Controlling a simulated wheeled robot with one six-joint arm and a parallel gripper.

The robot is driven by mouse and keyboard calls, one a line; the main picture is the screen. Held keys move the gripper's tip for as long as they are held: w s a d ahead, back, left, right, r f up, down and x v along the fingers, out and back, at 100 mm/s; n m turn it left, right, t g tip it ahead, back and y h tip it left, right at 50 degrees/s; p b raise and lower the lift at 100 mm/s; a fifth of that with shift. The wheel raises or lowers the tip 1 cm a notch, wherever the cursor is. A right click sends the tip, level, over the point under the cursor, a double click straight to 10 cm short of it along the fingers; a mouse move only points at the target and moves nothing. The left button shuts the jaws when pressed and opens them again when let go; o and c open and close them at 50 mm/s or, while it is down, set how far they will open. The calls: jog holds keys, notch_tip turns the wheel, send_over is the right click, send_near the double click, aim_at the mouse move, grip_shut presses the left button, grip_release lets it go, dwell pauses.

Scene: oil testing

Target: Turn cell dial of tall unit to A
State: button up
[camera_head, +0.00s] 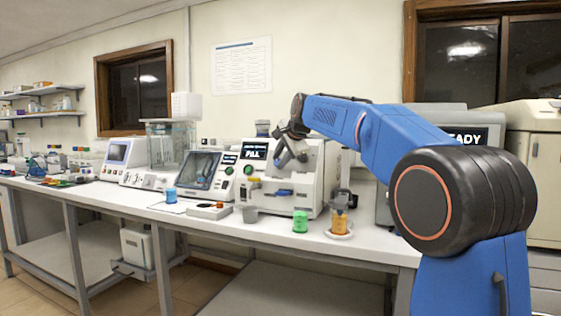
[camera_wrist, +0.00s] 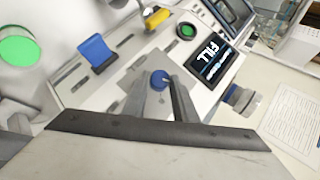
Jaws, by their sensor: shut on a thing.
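The tall unit (camera_head: 312,185) is a white instrument on the bench with a small dark display (camera_head: 256,151) that reads FILL. The display also shows in the wrist view (camera_wrist: 208,62). A round blue dial (camera_wrist: 160,79) sits on the unit's front panel. My gripper (camera_wrist: 168,90) is shut on this dial, its two grey fingers on either side of it. In the head view my gripper (camera_head: 287,160) is at the unit's front and hides the dial. I cannot make out any letter mark or which position the dial points to.
A blue lever (camera_wrist: 97,52), a yellow handle (camera_wrist: 155,18) and a green button (camera_wrist: 186,31) are close to the dial. A green-topped cup (camera_head: 300,222) and an amber jar (camera_head: 339,222) stand in front. A screen instrument (camera_head: 201,170) is to the left.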

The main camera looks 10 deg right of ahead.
jog(key=shift+w+a+r+n+g+h, duration=0.1)
jog(key=shift+n+g+h, duration=0.1)
jog(key=shift+n+g, duration=0.3)
jog(key=shift+w+n+g+h, duration=0.1)
jog(key=shift+n+g+h, duration=0.1)
jog(key=shift+n+g, duration=0.25)
jog(key=o, duration=1)
jog(key=shift+o, duration=0.2)
jog(key=shift+s+r, duration=0.1)
jog(key=shift+r, duration=0.05)
jog(key=v, duration=1.7)
jog(key=shift+a, duration=0.15)
